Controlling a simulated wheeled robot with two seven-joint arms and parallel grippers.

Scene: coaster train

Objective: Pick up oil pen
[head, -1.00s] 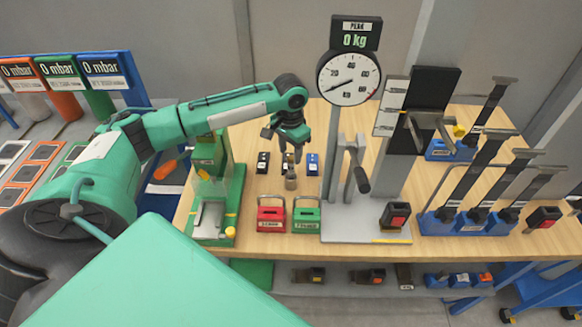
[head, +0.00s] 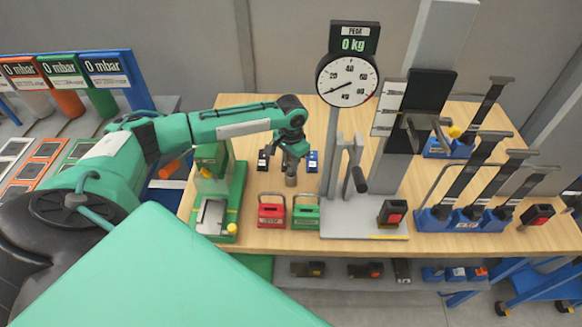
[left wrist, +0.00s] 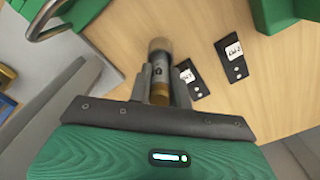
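The oil pen (head: 291,180) is a small upright cylinder, grey-brown in the head view, near the middle of the wooden table. The left wrist view shows it as a cylinder (left wrist: 160,70) with a grey end and an amber band. My left gripper (head: 291,167) is above it, with its fingers down along the upper part. In the left wrist view the fingers (left wrist: 160,88) lie close on both sides of the pen and appear shut on it. Whether the pen's foot touches the table cannot be told. My right gripper is not in view.
Black labelled blocks (left wrist: 231,60) lie near the pen. A red case (head: 271,212) and a green case (head: 306,213) stand in front. A dial scale (head: 347,80) stands to the right, and a green stand (head: 235,205) to the left.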

